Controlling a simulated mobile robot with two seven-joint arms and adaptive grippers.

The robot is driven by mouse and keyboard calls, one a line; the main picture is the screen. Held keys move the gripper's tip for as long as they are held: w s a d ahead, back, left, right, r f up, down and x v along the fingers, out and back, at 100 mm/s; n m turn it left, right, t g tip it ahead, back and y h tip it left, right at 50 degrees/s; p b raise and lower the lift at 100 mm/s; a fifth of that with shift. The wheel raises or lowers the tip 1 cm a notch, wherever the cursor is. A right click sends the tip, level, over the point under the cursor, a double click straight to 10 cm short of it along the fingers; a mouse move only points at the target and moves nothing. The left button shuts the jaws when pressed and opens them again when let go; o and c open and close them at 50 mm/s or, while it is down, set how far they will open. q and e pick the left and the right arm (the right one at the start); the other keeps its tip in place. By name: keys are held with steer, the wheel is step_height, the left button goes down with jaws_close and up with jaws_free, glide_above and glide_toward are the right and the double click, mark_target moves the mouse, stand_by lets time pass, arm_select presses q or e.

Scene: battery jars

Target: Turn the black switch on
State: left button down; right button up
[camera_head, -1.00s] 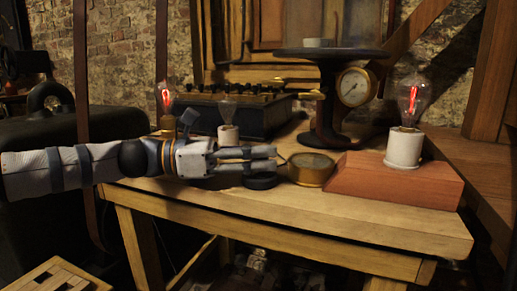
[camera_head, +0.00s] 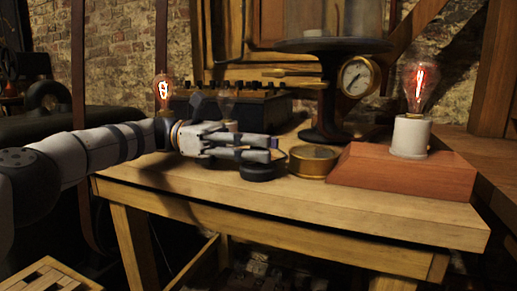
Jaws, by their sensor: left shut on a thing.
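The black switch (camera_head: 262,170) has a round dark base on the wooden table, left of a round brass-rimmed gauge. My left gripper (camera_head: 272,149) reaches in from the left, just above this base. Its fingers are closed together on the switch's upper part, which they mostly hide. A small dark tip shows at the finger ends. I cannot tell the switch's on or off position. My right gripper is not in view.
A glowing bulb (camera_head: 417,86) stands on a red-brown block (camera_head: 405,177) at right. Another glowing bulb (camera_head: 163,92) is behind my arm. An unlit bulb (camera_head: 227,102) is partly hidden. A dark round stand (camera_head: 330,45) and dark box (camera_head: 262,108) are behind. The table front is clear.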

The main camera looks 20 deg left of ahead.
arm_select(q)
steer(key=shift+f, duration=0.15)
steer(key=c, duration=1.3)
jaws_free()
steer(key=shift+d, duration=0.1)
steer(key=shift+c, duration=0.2)
